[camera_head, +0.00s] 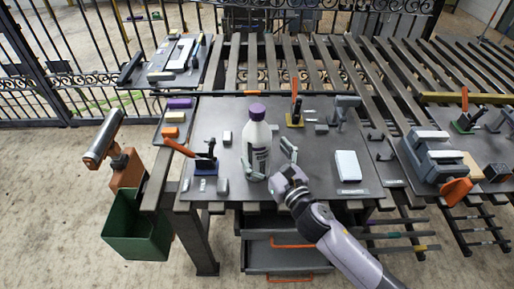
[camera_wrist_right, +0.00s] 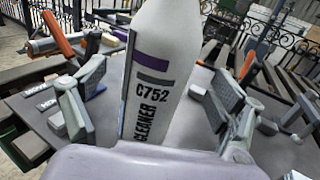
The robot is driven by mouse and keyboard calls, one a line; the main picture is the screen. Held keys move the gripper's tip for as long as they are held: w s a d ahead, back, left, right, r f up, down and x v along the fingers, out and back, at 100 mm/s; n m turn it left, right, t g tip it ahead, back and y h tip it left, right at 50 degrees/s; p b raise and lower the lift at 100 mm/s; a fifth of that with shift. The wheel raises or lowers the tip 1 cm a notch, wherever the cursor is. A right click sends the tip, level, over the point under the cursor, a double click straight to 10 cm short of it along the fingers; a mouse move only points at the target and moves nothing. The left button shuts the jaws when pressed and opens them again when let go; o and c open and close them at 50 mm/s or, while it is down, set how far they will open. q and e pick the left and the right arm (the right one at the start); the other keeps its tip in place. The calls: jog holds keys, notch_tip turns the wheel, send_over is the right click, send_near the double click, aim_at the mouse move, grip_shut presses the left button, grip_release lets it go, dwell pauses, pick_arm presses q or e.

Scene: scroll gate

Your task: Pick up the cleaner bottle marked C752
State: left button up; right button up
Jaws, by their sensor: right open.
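The white cleaner bottle (camera_head: 257,150) with a purple cap stands upright on the dark grey table (camera_head: 225,110). In the right wrist view the bottle (camera_wrist_right: 165,65) shows the label "C752 CLEANER" with a purple and a grey bar. My right gripper (camera_head: 270,157) is open at the bottle, with one finger on each side of it. In the wrist view the right gripper (camera_wrist_right: 155,105) shows gaps between its fingers and the bottle. The bottle's base is hidden behind the gripper in the wrist view. My left gripper is not clearly in view.
An orange-handled clamp (camera_head: 205,163) stands left of the bottle, another clamp (camera_head: 295,110) behind it. A white box (camera_head: 348,166) lies to the right. A green bin (camera_head: 135,228) hangs at the table's left. A grey tool (camera_head: 437,158) sits on the right. Slatted bars and an iron gate stand behind.

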jog(key=p+x, duration=0.1)
jog(key=x, duration=0.4)
jog(key=shift+r, duration=0.15)
jog(key=shift+c, duration=0.3)
jog(key=c, duration=1.5)
jog(key=shift+r, duration=0.2)
